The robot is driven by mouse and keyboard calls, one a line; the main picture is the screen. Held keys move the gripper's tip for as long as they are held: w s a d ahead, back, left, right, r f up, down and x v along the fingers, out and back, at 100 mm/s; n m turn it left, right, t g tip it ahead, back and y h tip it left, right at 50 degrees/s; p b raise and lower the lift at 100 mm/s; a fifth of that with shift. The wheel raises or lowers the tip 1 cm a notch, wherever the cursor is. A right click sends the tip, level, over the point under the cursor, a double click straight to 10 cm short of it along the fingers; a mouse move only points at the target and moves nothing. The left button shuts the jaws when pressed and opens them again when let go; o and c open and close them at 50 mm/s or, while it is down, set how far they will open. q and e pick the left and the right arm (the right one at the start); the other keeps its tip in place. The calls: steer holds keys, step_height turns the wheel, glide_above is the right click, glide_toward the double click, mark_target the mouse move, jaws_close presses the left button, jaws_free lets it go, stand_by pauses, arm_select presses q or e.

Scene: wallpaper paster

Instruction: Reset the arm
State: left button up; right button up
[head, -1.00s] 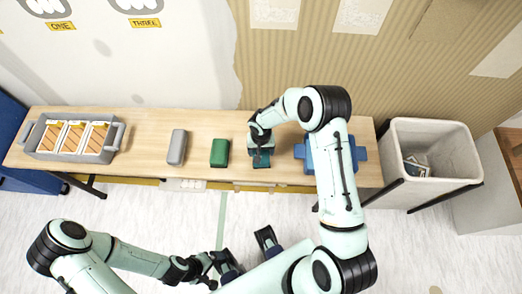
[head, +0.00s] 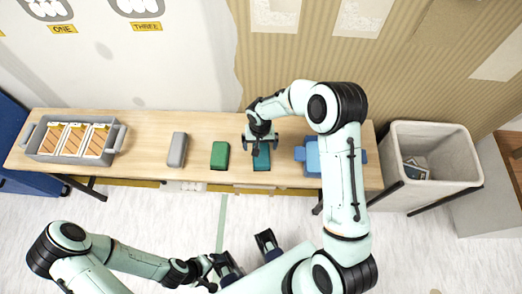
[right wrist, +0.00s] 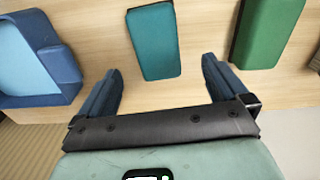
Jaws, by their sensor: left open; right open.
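My right gripper (head: 260,142) is over the table (head: 200,122) above a teal block (head: 262,163). In the right wrist view its two fingers (right wrist: 160,92) are spread apart and nothing is between them; the teal block (right wrist: 153,42) lies on the table beyond the fingertips. My left gripper (head: 212,266) is low in the head view, in front of the table over the floor. Its fingers are small and partly hidden there.
A green block (head: 220,155) and a grey block (head: 178,149) lie left of the teal one. A blue tray (head: 299,154) is to the right, partly behind my right arm. A grey box (head: 107,153) holds several wooden-looking items. A bin (head: 452,160) stands at the right.

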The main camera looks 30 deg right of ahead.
arm_select(q)
steer(key=shift+w+r, duration=0.1)
steer(key=shift+r, duration=0.05)
arm_select(e)
step_height(320, 180, up, 6)
steer(key=shift+f, duration=0.15)
steer(key=shift+f, duration=0.1)
steer(key=s+a+f+n+g+y+p, duration=0.1)
steer(key=s+a+f+y, duration=0.15)
steer(key=s+f, duration=0.3)
steer(key=s+a+f+y+p, duration=0.1)
steer(key=s+a+f+p, duration=0.1)
steer(key=s+a+f, duration=0.3)
arm_select(q)
steer(key=r, duration=0.1)
steer(key=w+r+p, duration=0.1)
steer(key=r, duration=0.1)
steer(key=w+r, duration=0.1)
steer(key=shift+r, duration=0.35)
arm_select(e)
steer(key=s+a+f, duration=0.1)
steer(key=s+f, duration=0.1)
steer(key=s, duration=0.5)
steer(key=s+a+f, duration=0.1)
steer(key=s+f, duration=0.1)
steer(key=s, duration=0.6)
steer(key=shift+s+a, duration=0.2)
steer(key=shift+s, duration=0.1)
